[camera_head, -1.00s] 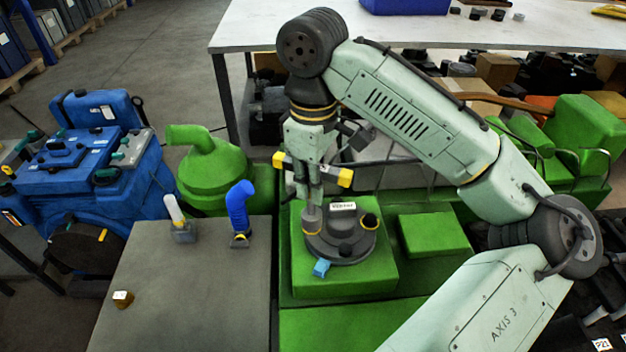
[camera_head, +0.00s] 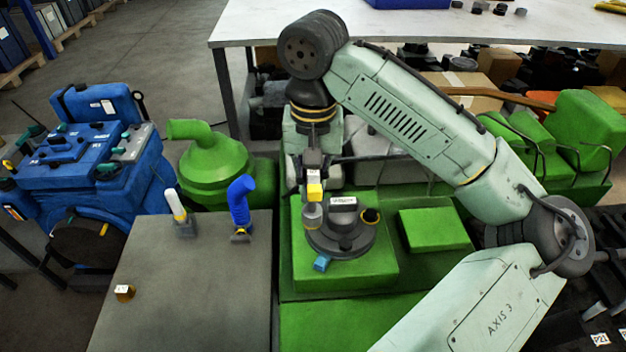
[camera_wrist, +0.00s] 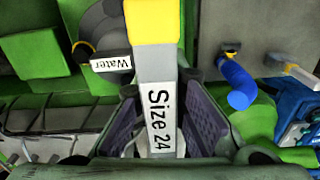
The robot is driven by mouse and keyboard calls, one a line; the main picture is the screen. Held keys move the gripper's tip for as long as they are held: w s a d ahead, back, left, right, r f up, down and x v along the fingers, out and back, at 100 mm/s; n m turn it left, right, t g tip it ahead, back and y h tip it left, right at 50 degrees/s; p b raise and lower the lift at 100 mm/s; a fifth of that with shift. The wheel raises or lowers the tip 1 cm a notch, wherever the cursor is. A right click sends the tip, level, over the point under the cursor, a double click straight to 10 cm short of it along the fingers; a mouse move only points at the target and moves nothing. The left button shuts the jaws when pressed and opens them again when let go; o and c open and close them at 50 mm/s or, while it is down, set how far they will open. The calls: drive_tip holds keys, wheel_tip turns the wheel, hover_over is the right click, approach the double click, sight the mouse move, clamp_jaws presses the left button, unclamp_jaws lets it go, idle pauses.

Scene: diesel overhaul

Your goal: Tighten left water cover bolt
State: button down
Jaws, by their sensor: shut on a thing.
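The round dark water cover (camera_head: 352,246) sits on a green block and has a white label, readable as "Water" in the wrist view. A grey bolt-like knob (camera_head: 312,213) stands at its left side, and a dark one with a yellow ring (camera_head: 371,217) at its right. My gripper (camera_head: 308,178) is above the left knob, shut on a grey tool with yellow ends (camera_head: 315,191). In the wrist view the tool (camera_wrist: 160,112) reads "Size 24" and lies between both fingers. The tool's lower end appears to meet the left knob; exact seating cannot be seen.
A light blue piece (camera_head: 322,262) is at the cover's front edge. A green raised block (camera_head: 433,230) is to the right.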

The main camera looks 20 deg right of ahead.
drive_tip(key=m, duration=1.2)
drive_tip(key=shift+w+a, duration=0.1)
drive_tip(key=shift+a, duration=0.05)
drive_tip(key=m, duration=0.4)
drive_tip(key=shift+m, duration=0.4)
drive_tip(key=m, duration=0.3)
drive_tip(key=shift+f+m, duration=0.1)
drive_tip(key=shift+m, duration=0.2)
